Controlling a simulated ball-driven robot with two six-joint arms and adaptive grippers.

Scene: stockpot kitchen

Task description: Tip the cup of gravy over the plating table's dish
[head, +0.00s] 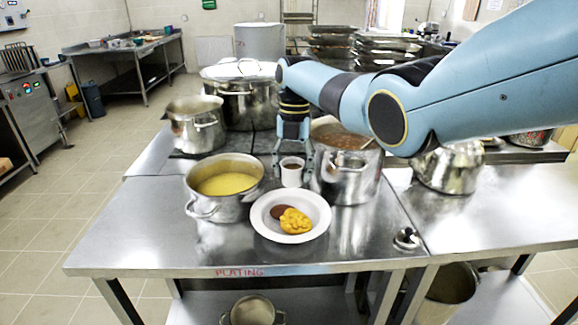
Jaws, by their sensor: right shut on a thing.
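The cup of gravy (291,176) is small and white, with dark brown gravy at its top. My right gripper (292,160) is shut on it from above, just behind the dish. The cup looks upright; I cannot tell whether it touches the table. The dish (263,226) is a white round plate near the front of the steel plating table (130,247). It holds a yellow mound of food (295,221) and a dark brown patch (281,212). My left gripper is not in view.
A pot of yellow liquid (212,206) stands left of the dish. A tall pot with brown contents (349,180) stands close right of the cup. More steel pots (195,125) stand behind. The table's front left is clear.

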